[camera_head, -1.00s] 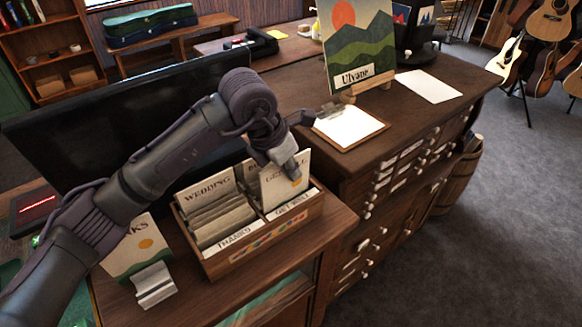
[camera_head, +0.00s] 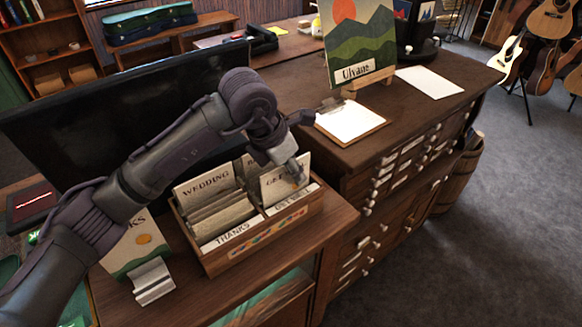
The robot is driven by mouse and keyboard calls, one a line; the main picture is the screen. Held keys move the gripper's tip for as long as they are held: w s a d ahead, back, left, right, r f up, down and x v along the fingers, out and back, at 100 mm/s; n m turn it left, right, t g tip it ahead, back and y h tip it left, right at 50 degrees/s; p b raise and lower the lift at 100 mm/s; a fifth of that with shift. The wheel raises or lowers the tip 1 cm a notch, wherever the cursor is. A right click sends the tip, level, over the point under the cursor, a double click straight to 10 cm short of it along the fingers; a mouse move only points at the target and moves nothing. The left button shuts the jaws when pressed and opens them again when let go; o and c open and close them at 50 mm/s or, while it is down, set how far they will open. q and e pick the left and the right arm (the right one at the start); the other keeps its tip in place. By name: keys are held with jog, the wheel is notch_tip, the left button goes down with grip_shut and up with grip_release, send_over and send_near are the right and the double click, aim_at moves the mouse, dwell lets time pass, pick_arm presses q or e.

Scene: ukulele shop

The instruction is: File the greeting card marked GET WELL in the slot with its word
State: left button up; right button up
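The wooden card box (camera_head: 225,262) has a THANKS label front left, a GET WELL label (camera_head: 293,209) front right and a WEDDING divider (camera_head: 203,184) back left. The back right divider is mostly hidden. The cream GET WELL card (camera_head: 275,187), its word partly covered, stands nearly upright in the front right compartment behind the GET WELL label. Its lower part is hidden in the box. My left gripper (camera_head: 298,176) is shut on the card's upper right part. My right gripper is not in view.
A dark monitor (camera_head: 75,130) is behind my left arm. A clipboard (camera_head: 350,121) and the Ulvane picture (camera_head: 359,45) are on the drawer cabinet (camera_head: 440,85).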

pick_arm(q)
jog(key=shift+r, duration=0.1)
jog(key=v, duration=1.1)
jog(key=shift+a+r, duration=0.1)
jog(key=shift+r, duration=0.3)
